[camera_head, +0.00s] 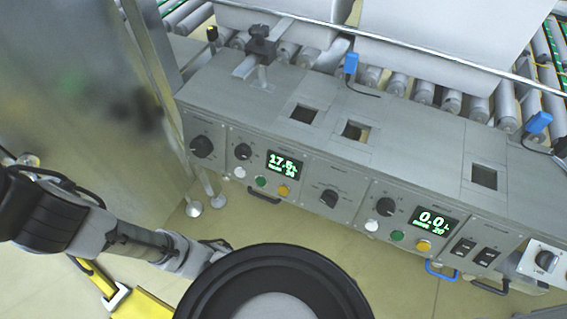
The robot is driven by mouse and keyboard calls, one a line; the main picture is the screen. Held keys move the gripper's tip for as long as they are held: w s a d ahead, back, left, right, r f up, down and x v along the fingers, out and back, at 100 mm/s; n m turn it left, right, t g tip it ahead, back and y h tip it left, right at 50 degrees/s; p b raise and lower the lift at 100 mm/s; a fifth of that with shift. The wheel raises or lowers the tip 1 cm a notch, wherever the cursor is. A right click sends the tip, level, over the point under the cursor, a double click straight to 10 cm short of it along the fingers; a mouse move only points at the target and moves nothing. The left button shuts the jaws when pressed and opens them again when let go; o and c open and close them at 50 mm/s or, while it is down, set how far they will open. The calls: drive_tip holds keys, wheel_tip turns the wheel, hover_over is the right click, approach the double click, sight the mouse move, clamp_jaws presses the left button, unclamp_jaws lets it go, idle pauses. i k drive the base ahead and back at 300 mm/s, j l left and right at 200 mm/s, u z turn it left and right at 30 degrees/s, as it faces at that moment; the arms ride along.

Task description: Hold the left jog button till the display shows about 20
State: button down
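The left display (281,165) on the grey machine front is lit in green and reads about 17.5, with a smaller line below that is hard to read. Under it sit a white button (239,172), a green button (261,182) and a yellow button (284,190). Their labels are too small to tell which is the jog button. The right display (434,221) reads 0.0. My arm reaches in from the left below the panel, and its far end goes behind a black round part at the bottom. My gripper's fingers are hidden; nothing visible touches the left buttons.
Black knobs (202,146) and a black handle (264,197) stand out from the panel front. A blue handle (440,271) is lower right. The floor (300,232) in front is partly clear.

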sight(240, 172)
drive_tip(key=k+l+u, duration=0.15)
drive_tip(key=k+l, duration=0.2)
drive_tip(key=l, duration=0.2)
drive_tip(key=k+l+u, duration=0.1)
drive_tip(key=k+l, duration=0.25)
drive_tip(key=l, duration=0.15)
